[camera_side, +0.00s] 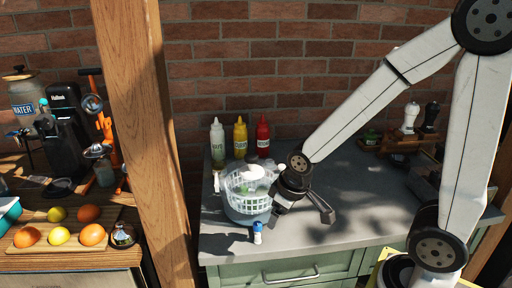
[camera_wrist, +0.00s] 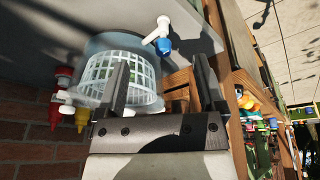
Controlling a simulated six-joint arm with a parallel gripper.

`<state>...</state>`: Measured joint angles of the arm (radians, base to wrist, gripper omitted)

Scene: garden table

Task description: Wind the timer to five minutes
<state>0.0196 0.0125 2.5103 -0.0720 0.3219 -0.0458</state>
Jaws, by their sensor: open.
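I cannot make out a timer for certain. A small round dark and chrome thing (camera_side: 122,235) stands at the front of the left table beside the oranges; it may be the timer, but its face is too small to read. My gripper (camera_side: 303,212) is open over the grey counter, just right of a white slotted basket in a clear bowl (camera_side: 246,206), far from that round thing. In the wrist view my gripper (camera_wrist: 161,65) shows its two fingers apart, with the basket (camera_wrist: 97,72) behind the left finger. Nothing is held between them.
A small blue and white piece (camera_side: 257,234) is at the counter's front. Several sauce bottles (camera_side: 240,137) stand at the back. A wooden post (camera_side: 150,120) separates the counter from the left table, which holds oranges (camera_side: 92,235) and a black machine (camera_side: 64,125). Free counter lies right.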

